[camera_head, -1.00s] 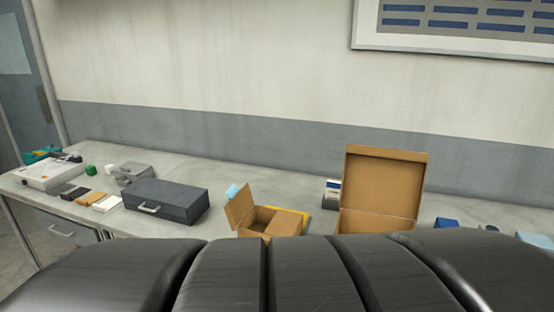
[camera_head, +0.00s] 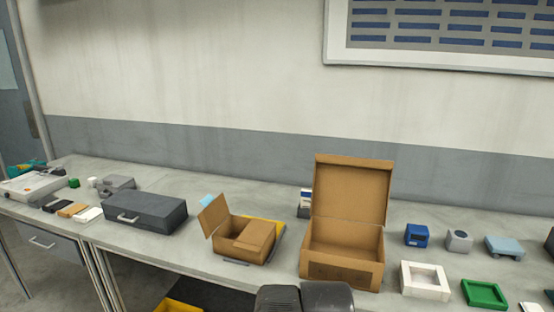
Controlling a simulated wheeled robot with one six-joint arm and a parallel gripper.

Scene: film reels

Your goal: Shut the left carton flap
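The carton (camera_head: 232,248) is a small open brown cardboard box on the worktop, left of the larger box. Its left flap (camera_head: 213,215) stands up, tilted outward to the left. Its right flap (camera_head: 255,237) lies folded over the right part of the opening. The dark inside shows between the two flaps. My gripper cannot be made out; only a dark part of my own body shows at the bottom edge, below and right of the carton, apart from it.
A larger brown box (camera_head: 342,270) with its lid raised stands right of the carton. A dark grey case (camera_head: 146,214) lies to the left. A yellow item (camera_head: 265,222) lies behind the carton. A white frame (camera_head: 425,280) and green tray (camera_head: 484,294) sit at right.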

